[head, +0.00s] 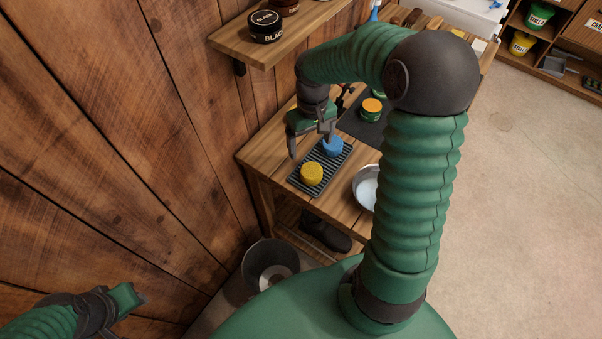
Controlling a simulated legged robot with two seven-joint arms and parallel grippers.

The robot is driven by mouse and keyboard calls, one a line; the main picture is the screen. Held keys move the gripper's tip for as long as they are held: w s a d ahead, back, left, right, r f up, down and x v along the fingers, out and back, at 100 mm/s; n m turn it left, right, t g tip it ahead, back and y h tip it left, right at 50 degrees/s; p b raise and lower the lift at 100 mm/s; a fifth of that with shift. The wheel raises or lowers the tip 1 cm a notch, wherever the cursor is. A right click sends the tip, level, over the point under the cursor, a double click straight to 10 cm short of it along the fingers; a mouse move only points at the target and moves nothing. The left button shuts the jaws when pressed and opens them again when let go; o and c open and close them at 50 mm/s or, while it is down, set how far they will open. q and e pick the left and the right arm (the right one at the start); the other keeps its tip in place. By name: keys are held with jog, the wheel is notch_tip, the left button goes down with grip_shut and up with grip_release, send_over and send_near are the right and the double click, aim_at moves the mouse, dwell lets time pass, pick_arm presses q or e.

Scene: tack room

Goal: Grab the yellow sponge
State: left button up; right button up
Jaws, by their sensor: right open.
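The yellow sponge (312,174) is a small round block on the near end of a dark ribbed tray (297,183) on the wooden workbench. A blue sponge (333,146) sits on the same tray, just behind it. My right gripper (309,148) is above the tray with its fingers pointing down. It is open and empty, a little behind and above the yellow sponge, and appears apart from it. My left gripper (138,296) is at the lower left, far from the bench. Its fingers are too unclear to tell open from shut.
A metal bowl (365,187) stands right of the tray, partly hidden by my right arm. An orange-topped tin (371,108) stands on a dark mat behind. A wall shelf (240,48) with a black tin (264,25) overhangs the left. A bucket (270,262) and boot (326,232) are below.

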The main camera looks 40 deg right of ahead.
aim_at(311, 169)
jog(key=f, duration=0.8)
jog(key=shift+d+f, duration=0.15)
jog(key=shift+d, duration=0.05)
jog(key=f, duration=0.4)
jog(key=shift+s+a+f, duration=0.15)
jog(key=shift+s+f, duration=0.2)
jog(key=shift+f, duration=0.35)
jog(key=shift+w+f, duration=0.1)
jog(key=shift+w, duration=0.05)
